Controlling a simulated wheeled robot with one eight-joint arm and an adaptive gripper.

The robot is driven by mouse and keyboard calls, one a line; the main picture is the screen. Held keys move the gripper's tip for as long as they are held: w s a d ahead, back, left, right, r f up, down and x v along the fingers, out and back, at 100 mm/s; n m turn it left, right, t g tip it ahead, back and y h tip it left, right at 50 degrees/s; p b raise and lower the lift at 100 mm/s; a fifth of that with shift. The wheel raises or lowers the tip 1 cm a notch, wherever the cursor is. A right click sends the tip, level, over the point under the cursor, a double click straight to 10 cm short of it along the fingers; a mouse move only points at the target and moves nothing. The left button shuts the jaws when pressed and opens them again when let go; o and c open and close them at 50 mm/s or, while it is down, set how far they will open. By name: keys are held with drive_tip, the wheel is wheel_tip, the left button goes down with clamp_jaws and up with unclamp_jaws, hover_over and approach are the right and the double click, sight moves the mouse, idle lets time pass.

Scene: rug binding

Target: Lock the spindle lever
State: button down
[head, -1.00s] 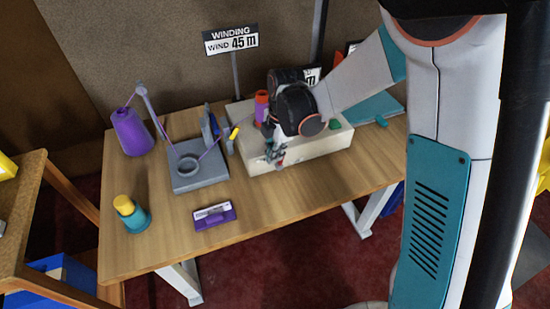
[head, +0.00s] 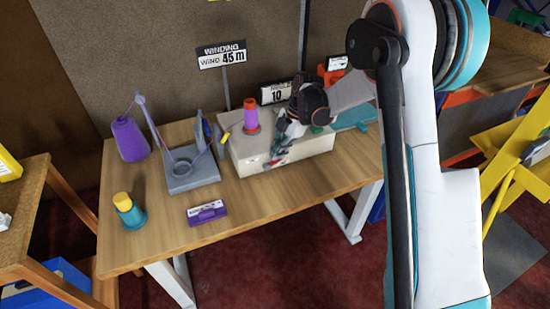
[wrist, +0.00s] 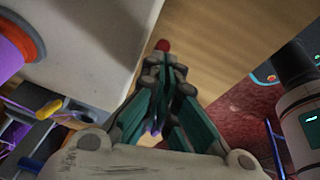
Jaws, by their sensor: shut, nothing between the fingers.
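The cream winder box (head: 262,157) stands on the table, with an upright purple spool (head: 250,115) with orange ends on top. A yellow-tipped lever (head: 223,137) sticks up at the box's left end; a yellow tip also shows at the left of the wrist view (wrist: 48,108). A small red knob (wrist: 162,45) lies just beyond my fingertips in the wrist view. I cannot tell which of the two is the spindle lever. My gripper (head: 276,155) points down at the box's front edge, shut and empty. In the wrist view its fingers (wrist: 166,66) are together.
A grey thread guide stand (head: 192,180), a purple cone (head: 129,139), a yellow-capped teal bottle (head: 129,211) and a purple labelled block (head: 207,212) are left of the box. The table's front right is clear.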

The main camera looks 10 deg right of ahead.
drive_tip(key=shift+w+d+f, duration=0.25)
drive_tip(key=shift+d+f, duration=0.45)
drive_tip(key=shift+d, duration=0.1)
drive_tip(key=shift+a, duration=0.15)
drive_tip(key=shift+s+a+f+b, duration=0.2)
drive_tip(key=shift+a+f+b, duration=0.15)
drive_tip(key=shift+a, duration=0.25)
drive_tip(key=shift+r, duration=0.1)
drive_tip(key=shift+r, duration=0.1)
